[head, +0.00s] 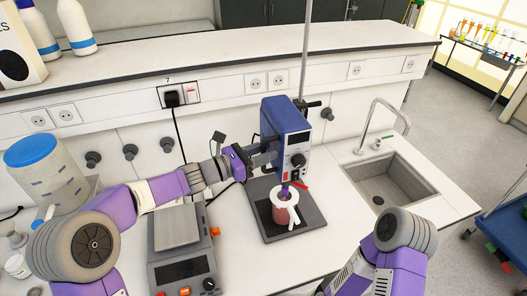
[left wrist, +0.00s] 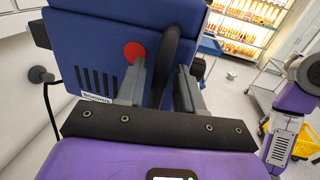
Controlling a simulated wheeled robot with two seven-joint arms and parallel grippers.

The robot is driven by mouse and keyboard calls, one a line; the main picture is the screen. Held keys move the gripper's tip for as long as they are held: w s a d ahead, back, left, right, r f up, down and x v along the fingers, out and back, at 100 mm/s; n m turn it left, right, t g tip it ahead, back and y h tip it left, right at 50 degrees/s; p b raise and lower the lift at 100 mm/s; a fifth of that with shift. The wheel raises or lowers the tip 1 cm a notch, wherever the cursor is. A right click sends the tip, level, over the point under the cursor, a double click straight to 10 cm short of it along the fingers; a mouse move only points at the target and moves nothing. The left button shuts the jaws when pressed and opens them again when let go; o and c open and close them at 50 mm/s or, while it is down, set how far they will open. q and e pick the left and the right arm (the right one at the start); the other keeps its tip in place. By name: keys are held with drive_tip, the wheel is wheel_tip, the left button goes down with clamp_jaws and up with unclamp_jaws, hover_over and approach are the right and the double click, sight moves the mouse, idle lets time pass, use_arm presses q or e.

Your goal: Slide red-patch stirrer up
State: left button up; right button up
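The blue stirrer (head: 286,124) stands upright on a metal rod, its shaft reaching down into a beaker of reddish liquid (head: 284,212). In the left wrist view, the stirrer body (left wrist: 85,45) fills the upper left, with a round red patch (left wrist: 134,51) on it. A black curved handle (left wrist: 168,50) stands out beside the patch. My left gripper (head: 264,158) is at the stirrer's left side. In the wrist view its fingers (left wrist: 160,82) are apart on either side of the handle; firm contact does not show. My right gripper is out of view.
The beaker stands on the dark stand base (head: 257,190). A grey balance (head: 180,255) is left of it, a sink (head: 388,178) right. A raised shelf (head: 200,65) with outlets runs behind. My right forearm (head: 385,255) is low at the right.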

use_arm(q)
drive_tip(key=shift+c, duration=0.3)
clamp_jaws()
drive_tip(key=shift+r, duration=0.1)
